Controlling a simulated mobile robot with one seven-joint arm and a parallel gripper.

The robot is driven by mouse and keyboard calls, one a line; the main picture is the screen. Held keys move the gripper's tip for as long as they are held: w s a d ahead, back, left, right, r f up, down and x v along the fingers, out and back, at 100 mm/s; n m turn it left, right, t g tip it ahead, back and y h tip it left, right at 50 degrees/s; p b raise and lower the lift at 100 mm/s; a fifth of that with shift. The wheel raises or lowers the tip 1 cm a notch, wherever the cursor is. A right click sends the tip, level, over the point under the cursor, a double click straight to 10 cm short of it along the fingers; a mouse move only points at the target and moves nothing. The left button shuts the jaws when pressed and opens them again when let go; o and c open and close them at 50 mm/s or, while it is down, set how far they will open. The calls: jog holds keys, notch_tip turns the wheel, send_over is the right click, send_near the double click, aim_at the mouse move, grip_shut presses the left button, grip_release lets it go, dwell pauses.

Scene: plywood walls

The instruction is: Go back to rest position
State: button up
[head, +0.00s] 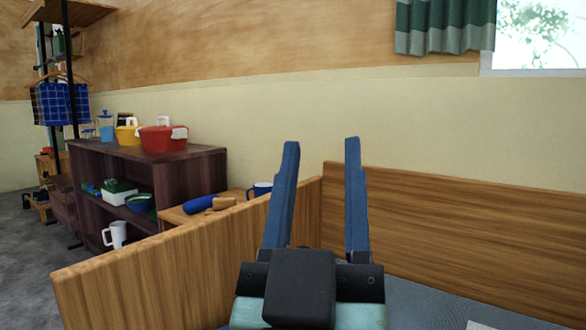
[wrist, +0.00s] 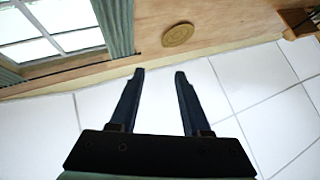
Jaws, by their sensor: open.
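My gripper (head: 320,145) is raised in the middle of the head view, its two blue fingers pointing up and apart. Nothing is between them. The wrist view also shows my gripper (wrist: 159,74) open and empty, with a white tiled surface and a plywood wall beyond the fingertips. No object touches the fingers.
A wooden panel (head: 440,220) stands behind and right of my gripper, another (head: 150,270) to its left. A dark shelf (head: 150,158) at left holds a red pot (head: 163,139). A blue cylinder-like item (head: 201,204) lies on a wooden surface. A curtain (head: 440,27) hangs by the window.

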jog(key=s+a+r+t+y, duration=0.1)
jog(key=s+a+r+y, duration=0.1)
jog(key=r, duration=0.4)
jog(key=shift+s+r+t+y, duration=0.35)
jog(key=shift+s+y, duration=0.45)
jog(key=shift+s, duration=0.3)
jog(key=shift+a, duration=0.1)
